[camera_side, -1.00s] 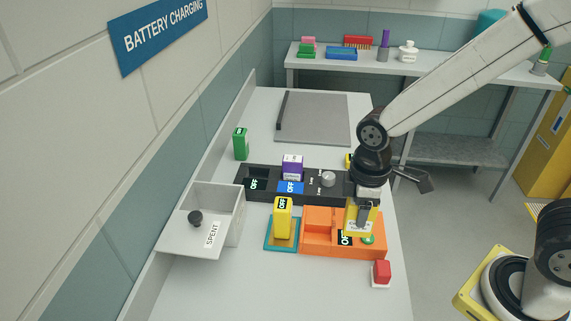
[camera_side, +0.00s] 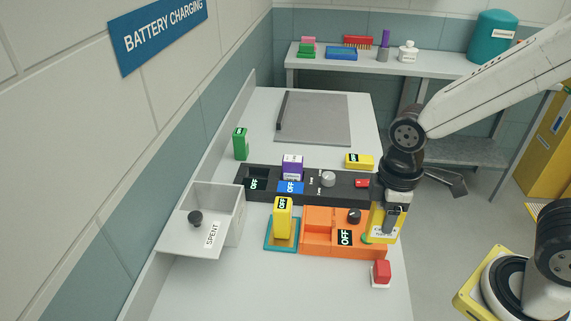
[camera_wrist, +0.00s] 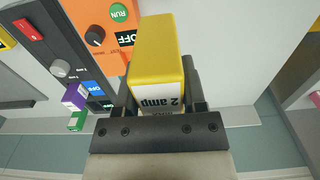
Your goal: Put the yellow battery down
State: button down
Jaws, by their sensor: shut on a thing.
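My gripper (camera_wrist: 160,95) is shut on a yellow battery (camera_wrist: 155,50) with a white label reading "2 amp", upside down in the wrist view. In the side view the held battery (camera_side: 387,232) hangs upright at the right edge of the orange station (camera_side: 318,243); its height above the table is hard to tell. A third yellow block (camera_side: 359,161) lies behind the right part of the dark charger strip (camera_side: 340,190).
A purple block (camera_side: 292,166) stands in the strip and a green one (camera_side: 240,144) behind its left end. A SPENT bin (camera_side: 238,218) is at left. A red block (camera_side: 381,273) sits at the front right. The front table is mostly clear.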

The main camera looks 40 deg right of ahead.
jog(key=shift+w, duration=0.15)
jog(key=shift+w+a+r, duration=0.15)
jog(key=shift+w+a, duration=0.1)
jog(key=shift+w, duration=0.35)
jog(key=w+a+r, duration=0.1)
jog(key=w+a, duration=0.3)
jog(key=w, duration=0.5)
jog(key=w+a+r, duration=0.1)
jog(key=w+a, duration=0.4)
jog(key=w, duration=0.5)
send_near(210, 195)
jog(key=shift+s+a+r, duration=0.2)
jog(key=shift+s+a, duration=0.1)
jog(key=shift+s, duration=0.55)
jog(key=shift+s+a+r, duration=0.25)
jog(key=shift+s+a, duration=0.1)
jog(key=shift+s, duration=0.55)
jog(key=shift+s+a+r, duration=0.2)
jog(key=shift+s+a, duration=0.1)
jog(key=shift+s, duration=0.55)
jog(key=shift+f, duration=3.1)
jog(key=shift+f, duration=1.9)
